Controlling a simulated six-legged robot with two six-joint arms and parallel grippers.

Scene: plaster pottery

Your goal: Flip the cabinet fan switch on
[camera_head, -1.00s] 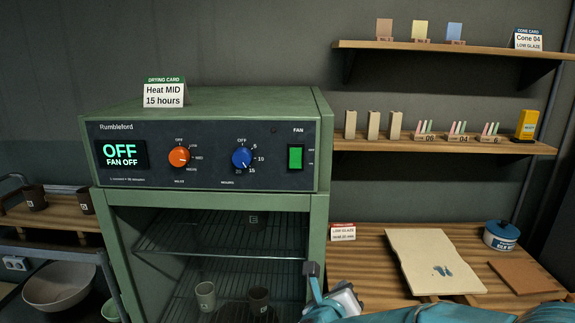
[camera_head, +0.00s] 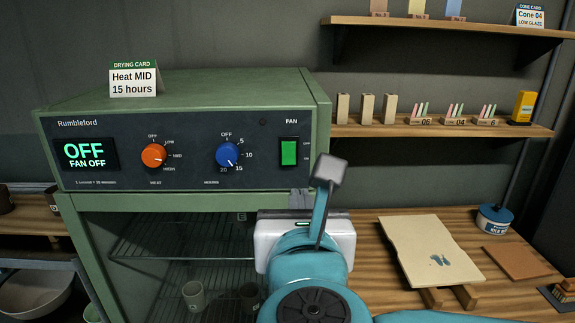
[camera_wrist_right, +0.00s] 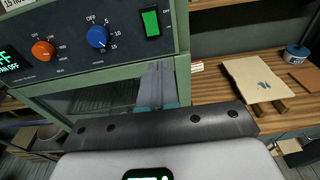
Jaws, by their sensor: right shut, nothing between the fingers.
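The green fan switch (camera_head: 289,152) sits under the FAN label at the right end of the cabinet's dark control panel. It also shows in the right wrist view (camera_wrist_right: 151,23). The display (camera_head: 85,154) reads OFF and FAN OFF. In the right wrist view the fingers (camera_wrist_right: 157,88) show below the switch, in front of the cabinet. My left gripper is not in view.
An orange heat knob (camera_head: 153,155) and a blue hours knob (camera_head: 227,155) sit left of the switch. A drying card (camera_head: 134,80) stands on the cabinet. A wooden table with a pale board (camera_head: 430,250) is at right, below shelves (camera_head: 440,128).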

